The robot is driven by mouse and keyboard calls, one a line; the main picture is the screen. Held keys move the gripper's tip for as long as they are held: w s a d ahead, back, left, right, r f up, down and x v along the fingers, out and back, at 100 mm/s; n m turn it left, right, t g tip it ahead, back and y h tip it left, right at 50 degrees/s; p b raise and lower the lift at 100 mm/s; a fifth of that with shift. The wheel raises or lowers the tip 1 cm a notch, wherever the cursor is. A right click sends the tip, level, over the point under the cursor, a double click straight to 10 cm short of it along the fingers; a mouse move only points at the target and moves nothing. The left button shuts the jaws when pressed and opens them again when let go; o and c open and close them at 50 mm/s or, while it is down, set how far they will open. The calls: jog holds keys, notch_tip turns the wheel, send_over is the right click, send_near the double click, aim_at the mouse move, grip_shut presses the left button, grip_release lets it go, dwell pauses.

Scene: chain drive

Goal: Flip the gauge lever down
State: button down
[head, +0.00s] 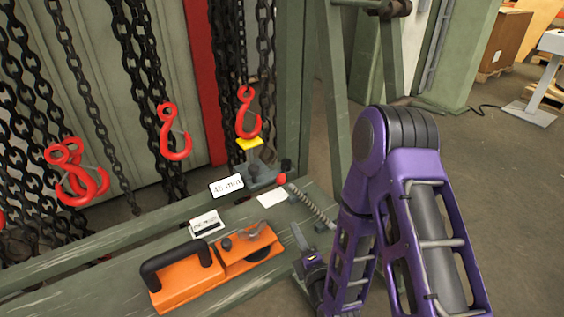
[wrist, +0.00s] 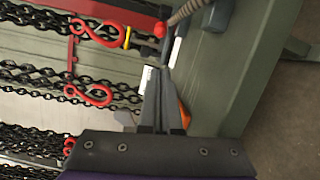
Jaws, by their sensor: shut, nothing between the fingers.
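A small grey gauge (head: 262,176) stands on the green bench with a label plate (head: 226,186) at its left. A red ball knob (head: 281,179) sits at its right side and looks like the lever's end. The knob also shows near the top of the wrist view (wrist: 160,30). The lever's exact tilt is too small to tell. My gripper (head: 298,232) is low at the bench's right side, in front of the gauge and apart from it. In the wrist view its fingers (wrist: 159,74) are together and empty, pointing toward the gauge area, below the knob.
An orange tool (head: 185,277) with a black handle lies on the bench, left of my gripper. A coiled spring (head: 312,205) is right of the gauge. Chains with red hooks (head: 174,132) hang behind. A white card (head: 272,198) lies before the gauge.

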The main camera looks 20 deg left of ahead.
jog(key=x, duration=2)
jog(key=shift+r, duration=0.2)
jog(key=shift+d, duration=0.6)
jog(key=shift+w+d, duration=0.15)
jog(key=shift+d, duration=0.75)
jog(key=v, duration=1.7)
jog(key=shift+s+d+f, duration=0.1)
jog(key=shift+s+f, duration=0.05)
jog(key=shift+s, duration=0.15)
